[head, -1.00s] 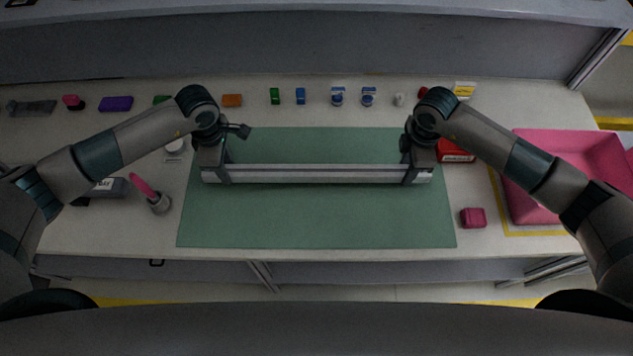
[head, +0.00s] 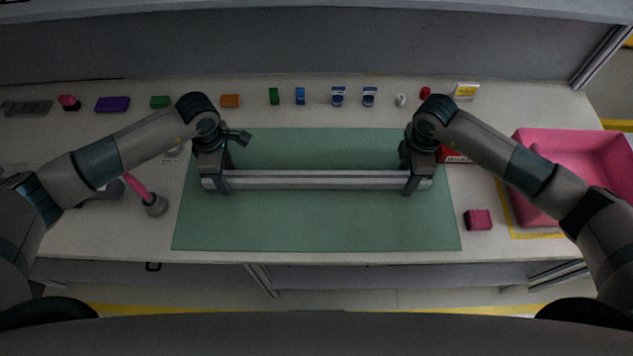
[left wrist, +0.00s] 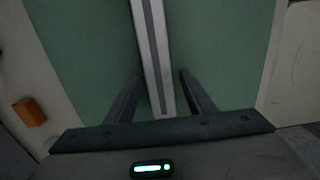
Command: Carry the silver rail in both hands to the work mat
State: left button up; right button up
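The silver rail (head: 318,180) lies crosswise over the green work mat (head: 318,225) in the head view, long side left to right, and appears to rest on it. My left gripper (head: 221,178) is around the rail's left end. In the left wrist view its two fingers (left wrist: 160,95) stand apart, with green mat showing between each finger and the rail (left wrist: 155,60), so it is open. My right gripper (head: 412,180) is around the rail's right end in the same pose; its fingers look spread too, though no close view shows them.
A pink bin (head: 575,165) stands at the right, with a pink cube (head: 478,220) near it. A grey holder with a pink stick (head: 153,203) is left of the mat. Several small blocks, such as an orange one (head: 231,101), line the back. The mat's front is clear.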

pick_arm(q)
jog(key=shift+r, duration=0.1)
notch_tip(320, 180, up, 12)
dwell(0.6)
pick_arm(e)
jog(key=shift+r, duration=0.15)
notch_tip(320, 180, up, 12)
dwell(0.8)
jog(key=shift+f, duration=0.2)
dwell(0.3)
